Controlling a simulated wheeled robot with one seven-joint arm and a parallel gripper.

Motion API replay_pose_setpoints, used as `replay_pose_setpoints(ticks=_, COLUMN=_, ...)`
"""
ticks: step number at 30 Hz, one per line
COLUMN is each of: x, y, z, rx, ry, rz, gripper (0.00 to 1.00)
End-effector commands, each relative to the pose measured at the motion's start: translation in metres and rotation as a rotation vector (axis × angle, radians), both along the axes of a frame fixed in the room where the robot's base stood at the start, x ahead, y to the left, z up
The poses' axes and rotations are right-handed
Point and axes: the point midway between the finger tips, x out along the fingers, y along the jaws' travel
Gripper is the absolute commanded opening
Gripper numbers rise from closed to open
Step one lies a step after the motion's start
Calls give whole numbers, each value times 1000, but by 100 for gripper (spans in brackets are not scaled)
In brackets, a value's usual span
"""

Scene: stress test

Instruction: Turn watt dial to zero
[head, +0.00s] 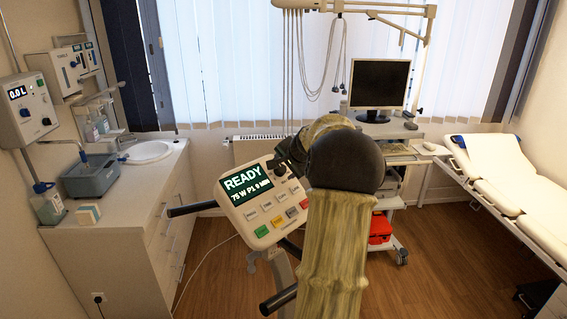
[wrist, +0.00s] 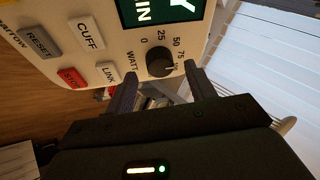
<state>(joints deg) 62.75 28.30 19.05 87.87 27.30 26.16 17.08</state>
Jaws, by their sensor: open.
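The watt dial (wrist: 160,63) is a round black knob on the pale console (wrist: 95,65), with WATT, 0, 25, 50 and 75 printed around it. Its pale mark seems to lie on the right side, toward the 75 end. My gripper (wrist: 163,76) is open, its two dark fingers on either side of the dial and a little below it in the wrist view; I cannot tell whether they touch it. In the head view the console (head: 236,212) shows READY and 75 W on its screen (head: 246,184); my arm hides the dial there.
Buttons marked CUFF, RESET and LINK (wrist: 109,73) sit beside the dial. Black handlebars (head: 192,209) flank the console. A sink counter (head: 115,185) stands left, a monitor cart (head: 380,85) behind, and an exam couch (head: 500,185) right. Open wooden floor lies between.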

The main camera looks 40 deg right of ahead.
Motion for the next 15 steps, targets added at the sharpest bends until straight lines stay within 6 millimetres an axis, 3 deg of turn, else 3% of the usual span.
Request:
replay_pose_setpoints(ticks=5, x=12, y=-4, z=-11, rx=1, ry=0, rz=1, gripper=55)
replay_pose_setpoints(ticks=14, x=15, y=-3, z=-14, rx=-1, ry=0, rz=2, gripper=55)
replay_pose_setpoints(ticks=15, x=15, y=-3, z=-14, rx=-1, ry=0, rz=2, gripper=51)
